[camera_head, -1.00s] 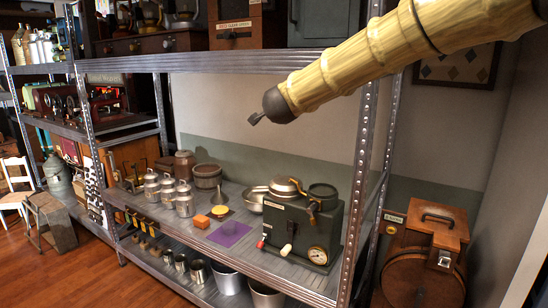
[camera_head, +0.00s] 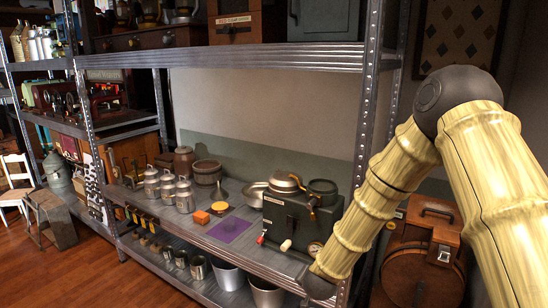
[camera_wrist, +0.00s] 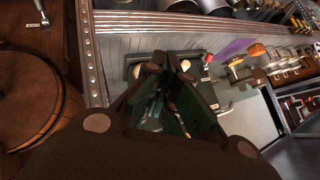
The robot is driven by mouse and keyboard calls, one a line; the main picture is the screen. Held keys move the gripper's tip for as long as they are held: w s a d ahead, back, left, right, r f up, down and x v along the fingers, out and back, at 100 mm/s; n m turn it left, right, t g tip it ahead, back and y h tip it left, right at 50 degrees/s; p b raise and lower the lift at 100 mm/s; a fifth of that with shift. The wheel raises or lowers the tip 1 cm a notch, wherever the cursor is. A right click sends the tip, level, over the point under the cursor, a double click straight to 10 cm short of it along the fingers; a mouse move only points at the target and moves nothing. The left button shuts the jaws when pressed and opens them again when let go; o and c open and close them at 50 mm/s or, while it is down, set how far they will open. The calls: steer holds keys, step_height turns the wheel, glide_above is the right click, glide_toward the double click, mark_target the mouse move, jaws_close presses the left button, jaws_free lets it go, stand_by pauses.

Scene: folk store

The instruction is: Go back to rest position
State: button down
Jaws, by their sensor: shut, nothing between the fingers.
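My gripper (camera_wrist: 166,68) shows in the wrist view with its two dark fingers drawn together and nothing held between them. Behind the fingers is part of a dark green machine. In the head view my bamboo-like arm is folded at a dark elbow, and its dark lower end (camera_head: 319,288) hangs in front of the metal shelf's right front corner. The fingers cannot be made out there. The dark green machine (camera_head: 285,225), with a gauge and knobs, stands on the middle shelf (camera_head: 200,234), just behind the arm's end and partly hidden by it.
A purple mat (camera_head: 230,229), an orange block (camera_head: 202,217) and several metal canisters (camera_head: 183,193) are on the middle shelf. Metal pots (camera_head: 227,276) stand below. A round wooden case (camera_head: 413,272) is at right, behind my arm. The floor (camera_head: 75,270) at front left is clear.

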steer(key=s+d+f+n+g, duration=0.2)
steer(key=s+d+f, duration=0.1)
steer(key=s+f, duration=0.7)
steer(key=s+d+f+n+g, duration=0.2)
steer(key=s+d+f, duration=0.2)
steer(key=s+f, duration=0.7)
steer(key=s+d+f+n+g, duration=0.1)
steer(key=s+d+f+g, duration=0.1)
steer(key=s, duration=1.1)
steer(key=s+d+f+n+g, duration=0.1)
steer(key=s+d+g, duration=0.2)
steer(key=s, duration=1)
steer(key=shift+s+d+f+n+b, duration=0.2)
steer(key=shift+s+f+n+b, duration=0.2)
